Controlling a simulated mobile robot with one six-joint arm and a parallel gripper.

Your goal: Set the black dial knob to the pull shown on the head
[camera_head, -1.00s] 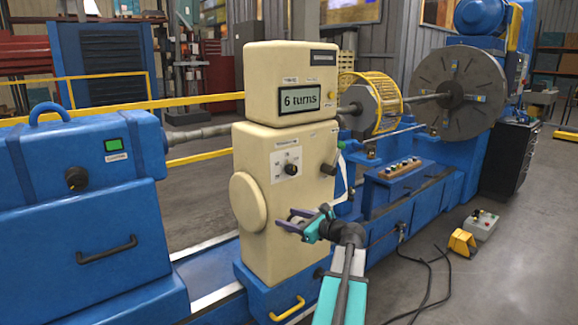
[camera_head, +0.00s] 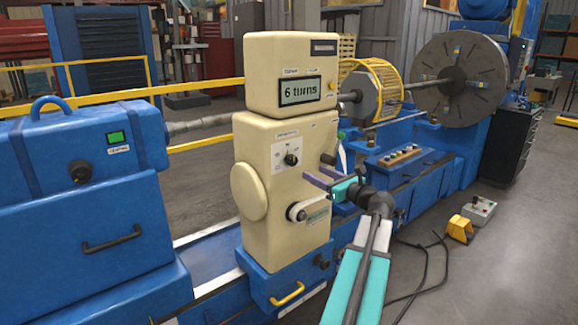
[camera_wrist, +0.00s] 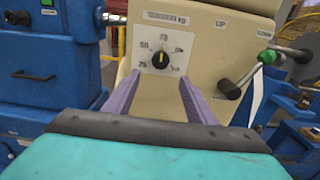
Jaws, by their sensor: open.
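The black dial knob (camera_head: 291,160) sits on a white scale plate on the front of the cream column (camera_head: 262,145). In the wrist view the knob (camera_wrist: 160,60) lies ahead of and between my fingertips, with a gap; its light pointer mark looks roughly upright. Scale numbers ring it, with 25 at lower left and 50 at upper left; the others are blurred. My gripper (camera_head: 312,176) is open and empty, also seen in the wrist view (camera_wrist: 160,88).
Another black knob (camera_head: 80,171) is on the left blue cabinet.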

